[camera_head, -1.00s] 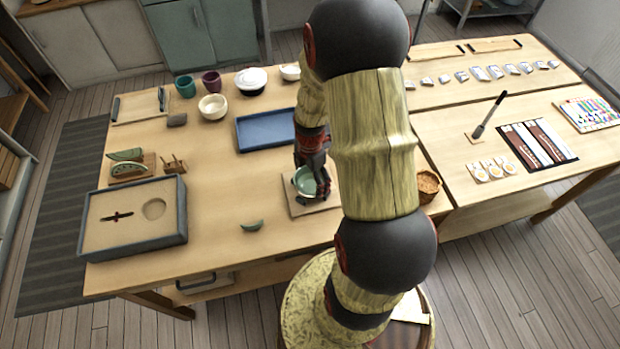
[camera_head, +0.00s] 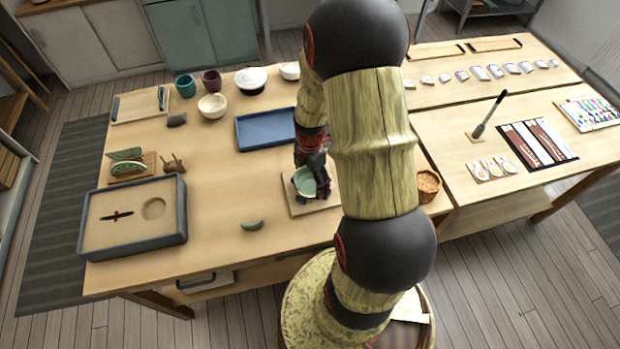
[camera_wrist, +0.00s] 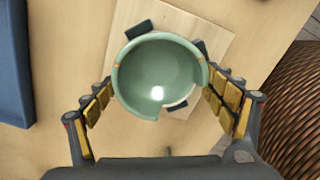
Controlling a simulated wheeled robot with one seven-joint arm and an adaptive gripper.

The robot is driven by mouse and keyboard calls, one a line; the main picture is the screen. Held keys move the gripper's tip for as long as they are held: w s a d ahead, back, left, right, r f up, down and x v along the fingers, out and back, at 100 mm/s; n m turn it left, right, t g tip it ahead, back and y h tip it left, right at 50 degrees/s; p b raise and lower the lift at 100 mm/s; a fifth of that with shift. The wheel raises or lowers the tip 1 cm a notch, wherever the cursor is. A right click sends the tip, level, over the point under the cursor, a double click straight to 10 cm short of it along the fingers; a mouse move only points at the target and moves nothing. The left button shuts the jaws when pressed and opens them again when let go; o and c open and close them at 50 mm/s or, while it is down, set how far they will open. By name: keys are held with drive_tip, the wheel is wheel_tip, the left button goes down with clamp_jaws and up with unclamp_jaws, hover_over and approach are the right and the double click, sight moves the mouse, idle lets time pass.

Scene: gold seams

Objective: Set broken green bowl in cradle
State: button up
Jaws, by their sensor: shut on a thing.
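The broken green bowl (camera_wrist: 150,68) is between the fingers of my gripper (camera_wrist: 160,88), open side toward the wrist camera, with a notch in its lower right rim. My gripper is shut on it. In the head view the bowl (camera_head: 305,182) shows at the end of my arm, partly covered by it. The cradle is a pale square board (camera_wrist: 215,38) with dark pads (camera_wrist: 138,29) around the bowl; it also shows in the head view (camera_head: 298,207). The bowl is over the cradle, within the pads. I cannot tell whether it touches the board.
A blue tray (camera_head: 262,146) is behind, and a wicker basket (camera_head: 428,184) stands to the right. A grey-rimmed sand tray (camera_head: 130,238) is at the left. The table between sand tray and cradle is mostly clear.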

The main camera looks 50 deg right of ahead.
drive_tip(key=o, duration=1)
drive_tip(key=shift+r, duration=0.1)
wheel_tip(320, 180, up, 6)
drive_tip(key=p, duration=0.4)
drive_tip(key=shift+p, duration=0.35)
idle(0.4)
idle(0.5)
